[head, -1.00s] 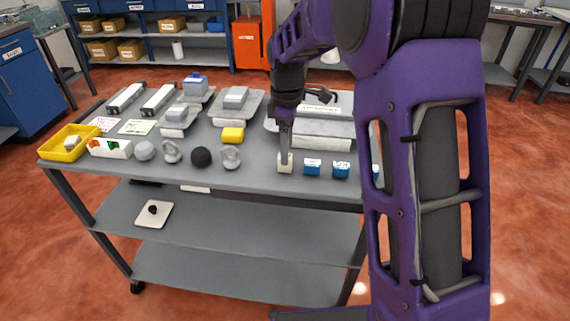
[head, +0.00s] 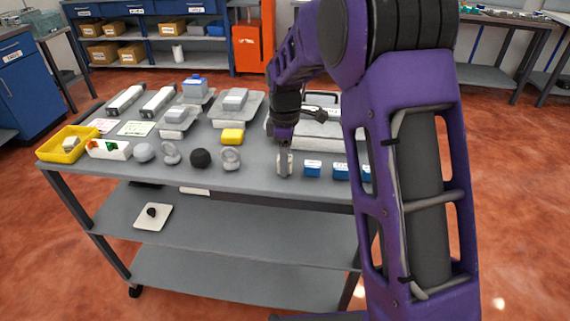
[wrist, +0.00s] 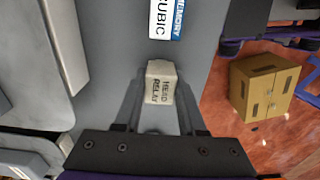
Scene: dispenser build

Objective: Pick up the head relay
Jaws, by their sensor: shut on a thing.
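In the head view my gripper (head: 284,163) points down at the front edge of the grey table, and the fingers mostly hide the relay. I cannot tell whether the relay is touching the table or just clear of it.
Several blue boxes with white labels (head: 312,168) stand close to the right of my gripper. A white-and-blue labelled box (wrist: 166,18) lies ahead in the wrist view. A grey case (head: 312,140) lies behind.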

